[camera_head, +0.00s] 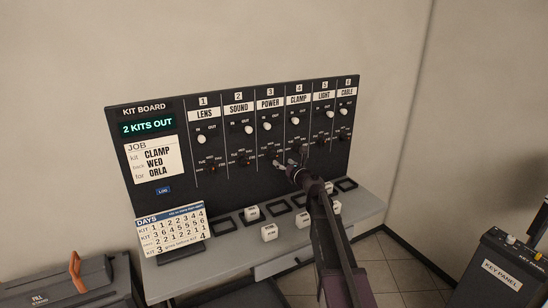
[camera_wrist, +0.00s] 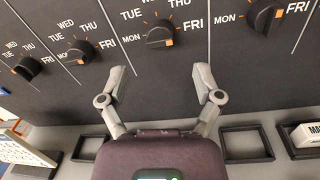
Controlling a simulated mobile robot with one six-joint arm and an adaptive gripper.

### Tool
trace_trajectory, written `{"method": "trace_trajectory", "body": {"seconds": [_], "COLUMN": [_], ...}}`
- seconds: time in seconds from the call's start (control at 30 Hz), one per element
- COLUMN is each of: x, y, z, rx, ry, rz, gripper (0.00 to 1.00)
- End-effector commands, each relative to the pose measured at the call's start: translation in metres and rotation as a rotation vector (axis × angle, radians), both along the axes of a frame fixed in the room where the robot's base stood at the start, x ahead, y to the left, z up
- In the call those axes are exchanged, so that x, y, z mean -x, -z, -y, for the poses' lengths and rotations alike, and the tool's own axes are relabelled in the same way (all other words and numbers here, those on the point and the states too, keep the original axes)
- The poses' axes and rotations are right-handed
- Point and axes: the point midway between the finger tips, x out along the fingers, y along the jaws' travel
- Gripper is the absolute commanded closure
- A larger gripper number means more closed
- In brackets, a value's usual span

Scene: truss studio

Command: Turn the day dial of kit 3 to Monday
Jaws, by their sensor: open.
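The kit board (camera_head: 180,200) is a dark upright panel with numbered columns. Kit 3 is labelled POWER (camera_head: 268,104), and its day dial sits low in that column, partly hidden by my gripper in the head view. In the wrist view the kit 3 dial (camera_wrist: 156,31) is a black knob with an orange mark at its lower right; MON is to its left and FRI to its right. I cannot tell exactly which day it points to. My gripper (camera_wrist: 160,72) is open and empty, its fingertips just below and either side of the dial, apparently not touching it.
Neighbouring day dials flank it: one at left (camera_wrist: 80,52) and one at right (camera_wrist: 264,17). A grey ledge (camera_head: 195,262) below holds white blocks and black square frames. A day calendar card (camera_head: 171,231) stands at left; a key panel (camera_head: 500,275) is at far right.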

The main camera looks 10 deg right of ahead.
Motion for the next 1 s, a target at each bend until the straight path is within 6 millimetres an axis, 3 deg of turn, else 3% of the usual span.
{"method": "trace_trajectory", "body": {"seconds": [0.1,0.4,0.9,1.0], "x": [-0.021,-0.053,-0.06,-0.06], "y": [0.0,0.0,0.0,0.0], "z": [-0.006,-0.019,-0.022,-0.022], "rx": [0.0,0.0,0.0,0.0], "ry": [-0.001,0.0,0.001,0.001], "rz": [0.0,0.0,0.0,0.0], "gripper": [0.17,0.17,0.17,0.44]}}
